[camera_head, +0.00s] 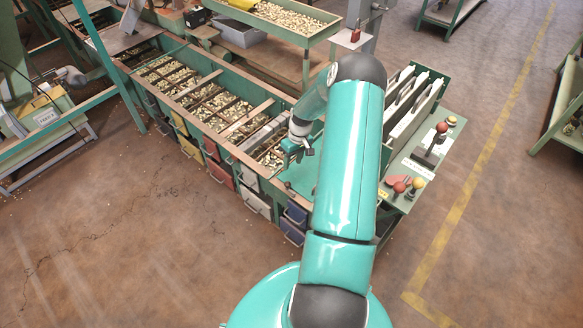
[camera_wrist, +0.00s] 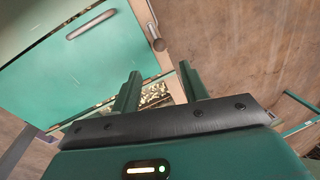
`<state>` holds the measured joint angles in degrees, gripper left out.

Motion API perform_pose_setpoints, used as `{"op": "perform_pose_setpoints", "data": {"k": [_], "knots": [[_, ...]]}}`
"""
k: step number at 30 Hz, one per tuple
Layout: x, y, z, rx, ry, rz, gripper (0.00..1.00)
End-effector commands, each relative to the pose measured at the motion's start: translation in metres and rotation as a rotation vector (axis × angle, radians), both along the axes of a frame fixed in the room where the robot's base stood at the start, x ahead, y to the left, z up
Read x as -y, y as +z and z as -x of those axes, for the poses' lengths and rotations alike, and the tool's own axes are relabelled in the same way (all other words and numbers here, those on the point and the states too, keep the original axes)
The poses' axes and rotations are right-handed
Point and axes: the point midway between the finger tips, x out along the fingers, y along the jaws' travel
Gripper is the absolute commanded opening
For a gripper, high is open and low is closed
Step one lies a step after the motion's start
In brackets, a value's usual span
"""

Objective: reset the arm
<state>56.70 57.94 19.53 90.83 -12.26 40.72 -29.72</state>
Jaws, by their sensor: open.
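My arm, teal with dark joints, reaches forward over the right end of the nut hopper bench (camera_head: 232,155) in the head view. My gripper (camera_wrist: 161,84) is open in the wrist view, its two green fingers apart with nothing held between them. Some nuts (camera_wrist: 153,94) show beyond and between the fingers. In the head view the fingertips are small and partly hidden by the arm.
Coloured drawers (camera_head: 221,173) line the bench front. A raised tray of nuts (camera_head: 290,18) stands behind. A control shelf with red knobs (camera_head: 400,187) and upright pale panels (camera_head: 411,100) are close to the right of my arm. Open floor (camera_head: 120,235) lies at front left.

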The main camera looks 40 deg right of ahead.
Motion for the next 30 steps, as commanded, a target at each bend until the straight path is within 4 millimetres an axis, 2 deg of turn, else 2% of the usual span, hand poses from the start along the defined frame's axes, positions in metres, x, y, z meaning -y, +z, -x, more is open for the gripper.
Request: {"op": "perform_pose_setpoints", "data": {"k": [17,20,23,30], "knots": [[0.000,0.002,0.000,0.000,0.000,0.000,0.44],[-0.002,0.009,-0.003,0.000,0.005,0.008,0.44],[-0.010,0.033,-0.010,0.001,0.020,0.035,0.44],[-0.056,0.129,-0.030,0.010,0.062,0.139,0.44]]}}
